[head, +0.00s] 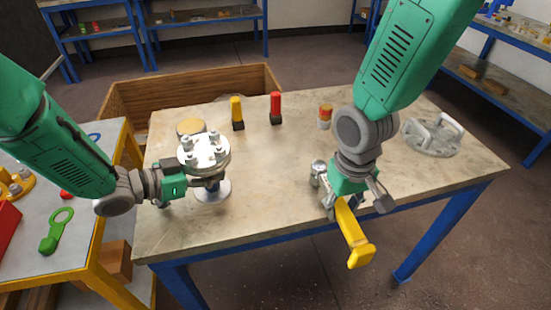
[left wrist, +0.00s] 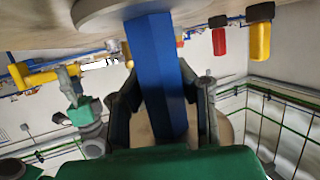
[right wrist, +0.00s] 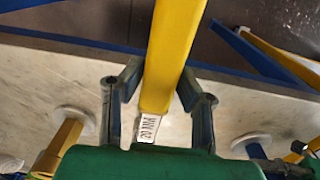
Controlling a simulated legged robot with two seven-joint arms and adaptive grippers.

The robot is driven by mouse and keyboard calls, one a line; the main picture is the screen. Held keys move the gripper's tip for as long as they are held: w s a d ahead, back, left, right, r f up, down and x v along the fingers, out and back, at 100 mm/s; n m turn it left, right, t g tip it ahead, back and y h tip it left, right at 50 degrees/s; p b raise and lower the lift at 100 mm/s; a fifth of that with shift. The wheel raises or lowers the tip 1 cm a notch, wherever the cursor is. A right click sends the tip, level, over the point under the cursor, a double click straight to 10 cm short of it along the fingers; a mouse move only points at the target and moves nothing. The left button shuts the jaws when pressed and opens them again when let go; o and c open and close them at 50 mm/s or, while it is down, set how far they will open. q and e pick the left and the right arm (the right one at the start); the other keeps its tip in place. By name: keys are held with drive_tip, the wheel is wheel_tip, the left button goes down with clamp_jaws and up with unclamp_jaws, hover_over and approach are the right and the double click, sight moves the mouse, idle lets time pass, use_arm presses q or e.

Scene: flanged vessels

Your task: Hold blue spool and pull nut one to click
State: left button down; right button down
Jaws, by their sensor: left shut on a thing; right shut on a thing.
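The blue spool is topped by a round silver flange (head: 203,152) with several bolts or nuts, and its round foot (head: 212,190) is on the table. Its blue post (left wrist: 155,75) shows in the left wrist view between the fingers of my left gripper (left wrist: 165,92), which is shut on it below the flange. My right gripper (head: 345,198) is shut on a long yellow tool (head: 354,240) that extends past the table's front edge. The right wrist view shows the yellow bar (right wrist: 172,50) between the fingers, with a white label. I cannot tell which nut is nut one.
A grey handled disc (head: 433,135) is at the right. A wooden crate (head: 185,88) is behind. The table's middle is clear.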

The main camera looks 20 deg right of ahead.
drive_tip(key=shift+w+r, duration=0.1)
drive_tip(key=shift+w+a+r, duration=0.1)
drive_tip(key=shift+w+a, duration=0.15)
drive_tip(key=shift+w, duration=0.05)
drive_tip(key=w+a+r+n, duration=0.5)
drive_tip(key=w+r+n, duration=0.2)
drive_tip(key=r, duration=0.3)
drive_tip(key=w+a+r+n, duration=0.6)
drive_tip(key=w+r, duration=0.1)
drive_tip(key=r, duration=0.3)
wheel_tip(320, 180, down, 4)
drive_tip(key=shift+d+f, duration=0.1)
drive_tip(key=shift+f, duration=0.15)
drive_tip(key=shift+f, duration=0.25)
drive_tip(key=shift+f, duration=1)
